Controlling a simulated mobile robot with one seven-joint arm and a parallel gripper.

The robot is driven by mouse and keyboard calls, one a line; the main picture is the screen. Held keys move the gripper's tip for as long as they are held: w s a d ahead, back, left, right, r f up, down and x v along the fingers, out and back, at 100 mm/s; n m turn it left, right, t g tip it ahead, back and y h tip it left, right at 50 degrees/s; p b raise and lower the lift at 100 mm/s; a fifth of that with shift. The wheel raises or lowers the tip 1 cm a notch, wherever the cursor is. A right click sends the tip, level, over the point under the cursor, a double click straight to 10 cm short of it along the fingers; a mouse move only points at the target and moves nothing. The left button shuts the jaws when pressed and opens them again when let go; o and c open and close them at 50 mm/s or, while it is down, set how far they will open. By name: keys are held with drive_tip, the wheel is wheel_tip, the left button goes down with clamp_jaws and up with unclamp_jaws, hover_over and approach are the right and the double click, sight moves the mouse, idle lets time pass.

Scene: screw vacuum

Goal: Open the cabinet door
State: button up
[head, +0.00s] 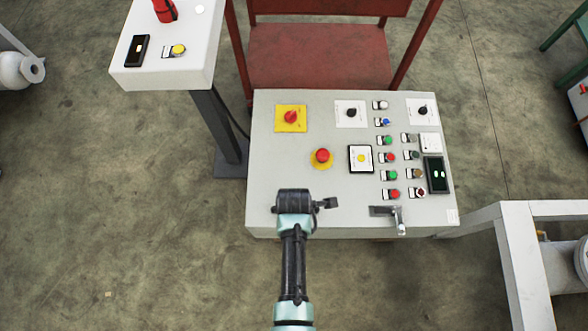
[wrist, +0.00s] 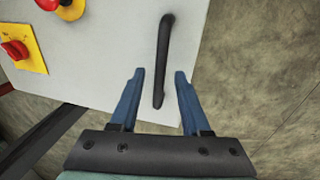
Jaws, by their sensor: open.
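The cabinet (head: 350,185) is a light grey box whose sloped face carries buttons and switches. Its black bar handle (wrist: 165,45) stands near the panel edge in the wrist view. My gripper (wrist: 159,76) is open, with one blue finger on each side of the handle's near end. I cannot tell whether the fingers touch it. In the head view my gripper (head: 295,203) is over the panel's lower left edge and hides most or all of the handle. A metal lever latch (head: 390,214) sits at the lower right edge.
A red emergency button (head: 322,156) and red rotary switch (head: 291,117) lie above my gripper. A smaller grey console (head: 190,60) on a dark post stands upper left. A red metal frame (head: 318,55) stands behind. A white frame (head: 515,260) is at right. Floor at lower left is clear.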

clamp_jaws()
idle(1.3)
